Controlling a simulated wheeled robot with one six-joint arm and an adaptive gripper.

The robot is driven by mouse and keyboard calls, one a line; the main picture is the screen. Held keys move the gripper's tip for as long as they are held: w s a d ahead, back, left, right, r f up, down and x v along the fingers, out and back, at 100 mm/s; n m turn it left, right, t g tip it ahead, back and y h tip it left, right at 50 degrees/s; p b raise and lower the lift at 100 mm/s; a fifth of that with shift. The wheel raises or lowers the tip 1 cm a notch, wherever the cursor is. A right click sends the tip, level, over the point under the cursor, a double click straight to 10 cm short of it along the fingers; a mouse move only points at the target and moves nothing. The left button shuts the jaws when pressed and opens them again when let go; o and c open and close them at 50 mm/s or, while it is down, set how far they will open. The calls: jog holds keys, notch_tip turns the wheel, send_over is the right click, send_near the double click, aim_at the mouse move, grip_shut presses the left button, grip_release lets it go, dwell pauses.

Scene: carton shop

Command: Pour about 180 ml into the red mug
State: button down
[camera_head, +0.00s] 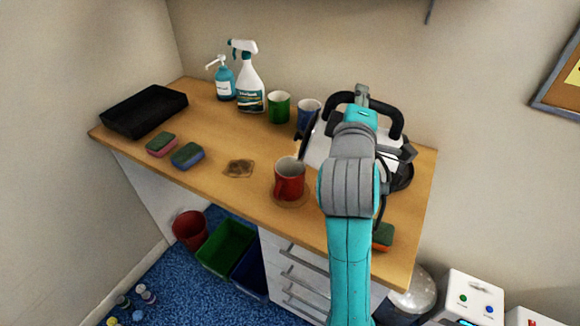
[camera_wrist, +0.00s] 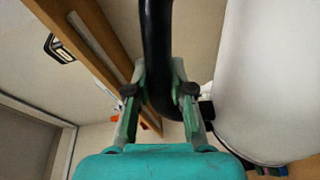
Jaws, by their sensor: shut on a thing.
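The red mug (camera_head: 289,180) stands upright on a round brown coaster (camera_head: 300,204) near the front of the counter. Its handle faces left; how much is inside is unclear. A silver-white kettle (camera_head: 317,150) with a black handle (camera_head: 393,112) is right of and behind the mug, partly hidden by my arm. My gripper (camera_wrist: 158,92) is shut on the black handle in the wrist view. The kettle's pale body (camera_wrist: 270,70) fills the right side there. No stream of liquid shows. I cannot tell how far the kettle is tilted.
A green mug (camera_head: 279,107) and a blue mug (camera_head: 308,112) stand behind. A spray bottle (camera_head: 250,85), soap bottle (camera_head: 225,80), black tray (camera_head: 145,109) and sponges (camera_head: 187,155) are left. A brown stain (camera_head: 239,168) marks the counter (camera_head: 215,135). Another sponge (camera_head: 383,237) lies right.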

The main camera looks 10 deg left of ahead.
aim_at(331, 97)
jog(key=shift+w+a+r+n, duration=0.1)
jog(key=shift+a+r+n, duration=0.15)
jog(key=shift+a, duration=0.3)
jog(key=shift+s+a+r+n, duration=0.1)
jog(key=shift+a+r+n, duration=0.2)
jog(key=shift+a, duration=0.2)
jog(key=shift+w+a+r+n, duration=0.1)
jog(key=shift+a+r+n, duration=0.15)
jog(key=shift+a, duration=0.3)
jog(key=shift+p, duration=0.3)
jog(key=shift+w+a+r+n+p, duration=0.1)
jog(key=shift+a+r+n+p, duration=0.1)
jog(key=shift+a+n+p, duration=0.25)
jog(key=shift+a+r+n+p, duration=0.2)
jog(key=shift+a+n+p, duration=0.2)
jog(key=shift+a, duration=0.15)
dwell(2.4)
jog(key=d+f+m, duration=0.1)
jog(key=d, duration=0.1)
jog(key=d+f+m, duration=0.1)
jog(key=d, duration=0.2)
jog(key=d+m, duration=0.2)
jog(key=shift+s+d+f, duration=0.2)
jog(key=shift+s+f, duration=0.15)
jog(key=shift+f, duration=0.05)
jog(key=shift+d+f+m, duration=0.35)
jog(key=shift+d+f, duration=0.15)
dwell(1.0)
